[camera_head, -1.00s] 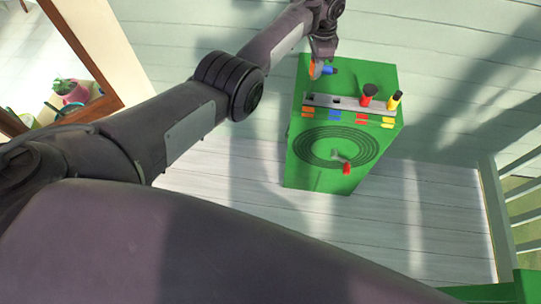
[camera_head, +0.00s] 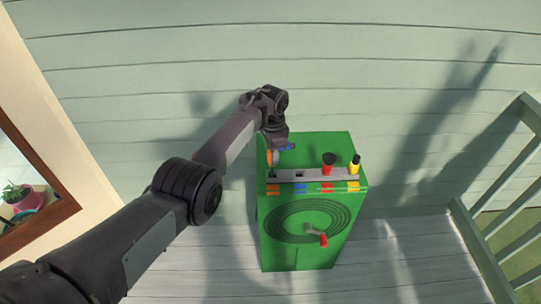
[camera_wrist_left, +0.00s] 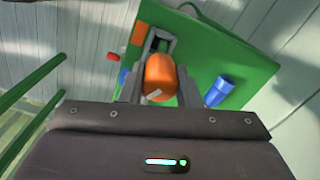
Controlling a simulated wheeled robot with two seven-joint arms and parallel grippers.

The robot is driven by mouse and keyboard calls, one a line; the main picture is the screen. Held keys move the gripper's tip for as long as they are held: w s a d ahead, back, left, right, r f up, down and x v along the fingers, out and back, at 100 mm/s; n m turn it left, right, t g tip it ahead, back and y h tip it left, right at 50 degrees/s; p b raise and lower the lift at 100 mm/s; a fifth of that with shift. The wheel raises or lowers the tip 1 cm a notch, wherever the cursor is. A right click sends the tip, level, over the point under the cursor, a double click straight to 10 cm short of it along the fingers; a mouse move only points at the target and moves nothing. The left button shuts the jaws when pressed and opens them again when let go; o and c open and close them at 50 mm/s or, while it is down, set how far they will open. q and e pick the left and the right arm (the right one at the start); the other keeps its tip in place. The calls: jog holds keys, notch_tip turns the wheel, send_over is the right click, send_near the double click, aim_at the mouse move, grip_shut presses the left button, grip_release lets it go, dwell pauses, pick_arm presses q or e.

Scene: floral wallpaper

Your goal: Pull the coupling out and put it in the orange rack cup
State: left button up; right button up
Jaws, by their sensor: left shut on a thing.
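My left gripper (camera_head: 275,150) is shut on an orange coupling (camera_wrist_left: 160,78). The coupling is between the two grey fingers in the left wrist view. In the head view the gripper is at the back left of the green box's top, near the left end of the grey rack (camera_head: 300,174). An orange label (camera_head: 272,187) marks that end. In the wrist view the coupling covers part of the grey rack piece, so I cannot tell whether it touches the cup. My right gripper is not in view.
A blue piece (camera_wrist_left: 219,91) lies on the green box (camera_head: 300,255) beside the gripper. A red-and-black piece (camera_head: 328,162) and a yellow-and-black piece (camera_head: 355,165) stand at the rack. A red handle (camera_head: 322,239) sticks out of the box front. A railing (camera_head: 492,225) is at right.

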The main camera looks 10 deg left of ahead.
pick_arm(q)
jog(key=shift+f+b, duration=1.1)
jog(key=shift+f, duration=0.55)
dwell(0.3)
jog(key=shift+f+b, duration=1.25)
jog(key=shift+f, duration=0.25)
jog(key=o, duration=1.1)
jog(key=shift+c, duration=0.2)
